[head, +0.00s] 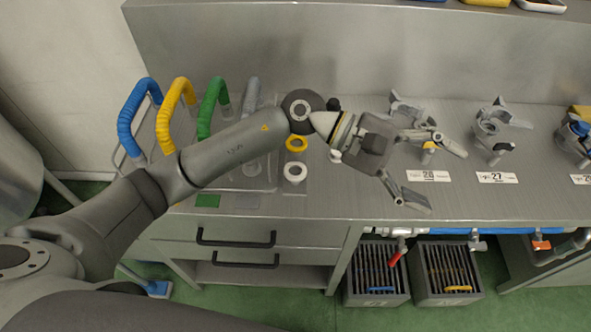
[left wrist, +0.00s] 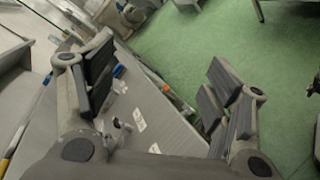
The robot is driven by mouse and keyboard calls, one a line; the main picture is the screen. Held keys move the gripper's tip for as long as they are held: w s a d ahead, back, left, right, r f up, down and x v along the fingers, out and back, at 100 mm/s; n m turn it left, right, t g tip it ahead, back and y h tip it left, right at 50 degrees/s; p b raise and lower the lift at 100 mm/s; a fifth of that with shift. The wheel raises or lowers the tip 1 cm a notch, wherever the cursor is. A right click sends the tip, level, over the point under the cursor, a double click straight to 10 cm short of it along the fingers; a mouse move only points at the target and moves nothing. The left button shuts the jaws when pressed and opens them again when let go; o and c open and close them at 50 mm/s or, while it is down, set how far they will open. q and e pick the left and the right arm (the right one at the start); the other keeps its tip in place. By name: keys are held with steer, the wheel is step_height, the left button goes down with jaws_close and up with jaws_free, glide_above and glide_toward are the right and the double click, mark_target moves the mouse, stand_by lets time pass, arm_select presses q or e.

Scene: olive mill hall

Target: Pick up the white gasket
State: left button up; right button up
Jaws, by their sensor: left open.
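The white gasket (head: 294,172) is a small ring on the grey steel counter, in front of a yellow ring (head: 296,143). My left arm reaches across the counter from the left in the head view. My left gripper (head: 434,176) is open and empty, to the right of the white gasket and above the counter near the number labels. In the left wrist view the open fingers (left wrist: 160,100) show with the counter and green floor beyond. I cannot make out the gasket in the left wrist view. My right gripper is not in view.
Blue, yellow and green hoses (head: 137,112) stand at the counter's left. Metal clamp fittings (head: 492,126) with number labels stand on the right. Two drawers (head: 235,240) are below the counter edge, and slatted crates (head: 447,272) stand on the floor.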

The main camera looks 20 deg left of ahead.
arm_select(q)
steer(key=w+a+f+m+y, duration=0.3)
steer(key=a+f+m+y, duration=0.2)
steer(key=a+f+y, duration=0.15)
steer(key=m+t+y+p, duration=0.2)
steer(key=m+y, duration=0.3)
steer(key=y, duration=0.4)
glide_above(297, 170)
step_height(297, 170, down, 7)
steer(key=shift+f, duration=0.1)
step_height(297, 170, down, 5)
steer(key=p, duration=0.2)
steer(key=shift+s+p, duration=0.15)
steer(key=shift+p, duration=0.15)
steer(key=shift+f, duration=0.35)
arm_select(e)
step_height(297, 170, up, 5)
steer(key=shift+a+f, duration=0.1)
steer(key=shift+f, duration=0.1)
arm_select(q)
steer(key=c, duration=0.9)
